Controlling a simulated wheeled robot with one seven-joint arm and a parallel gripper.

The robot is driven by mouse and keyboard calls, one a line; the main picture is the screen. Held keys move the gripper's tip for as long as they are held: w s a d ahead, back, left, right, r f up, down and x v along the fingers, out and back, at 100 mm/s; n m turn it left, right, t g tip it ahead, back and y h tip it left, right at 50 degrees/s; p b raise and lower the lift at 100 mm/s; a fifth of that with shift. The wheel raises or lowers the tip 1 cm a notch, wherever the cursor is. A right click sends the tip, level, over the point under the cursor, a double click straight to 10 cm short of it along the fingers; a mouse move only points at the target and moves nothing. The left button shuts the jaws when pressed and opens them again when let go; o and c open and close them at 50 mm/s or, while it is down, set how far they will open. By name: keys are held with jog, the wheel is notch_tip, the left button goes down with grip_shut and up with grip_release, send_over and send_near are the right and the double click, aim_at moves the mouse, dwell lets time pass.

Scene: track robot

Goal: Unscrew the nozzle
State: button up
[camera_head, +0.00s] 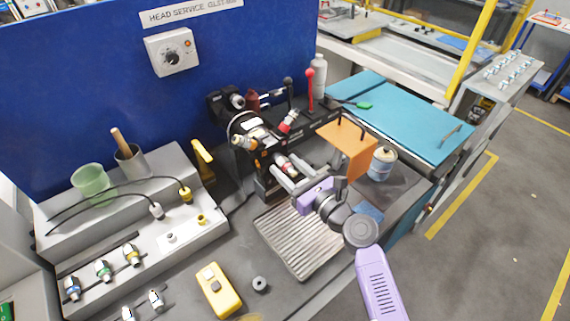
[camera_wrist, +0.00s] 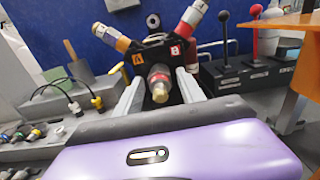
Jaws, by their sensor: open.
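My gripper (camera_head: 287,174) is open, its two grey fingers reaching from the purple hand toward a black machine head. In the wrist view the fingers (camera_wrist: 160,88) stand on either side of a nozzle (camera_wrist: 159,82) with a dark body, a red band and a brass-coloured tip pointing at the camera. The nozzle lies between the fingers, with a gap visible on each side. It also shows in the head view (camera_head: 283,162), partly covered by the fingers. The black head (camera_wrist: 150,50) carries labels A and B and two more nozzles, one at upper left (camera_wrist: 110,37) and one at upper right (camera_wrist: 190,25).
A ribbed tray (camera_head: 300,240) lies below the gripper. An orange panel (camera_head: 347,147) stands close on the right, near a can (camera_head: 382,163). Red and black levers (camera_head: 309,88) rise behind. A grey fixture (camera_head: 140,245) with nozzles and a yellow device (camera_head: 218,290) are left.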

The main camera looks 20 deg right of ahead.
dwell(0.3)
jog(key=m, duration=1.2)
dwell(0.4)
grip_shut()
dwell(0.4)
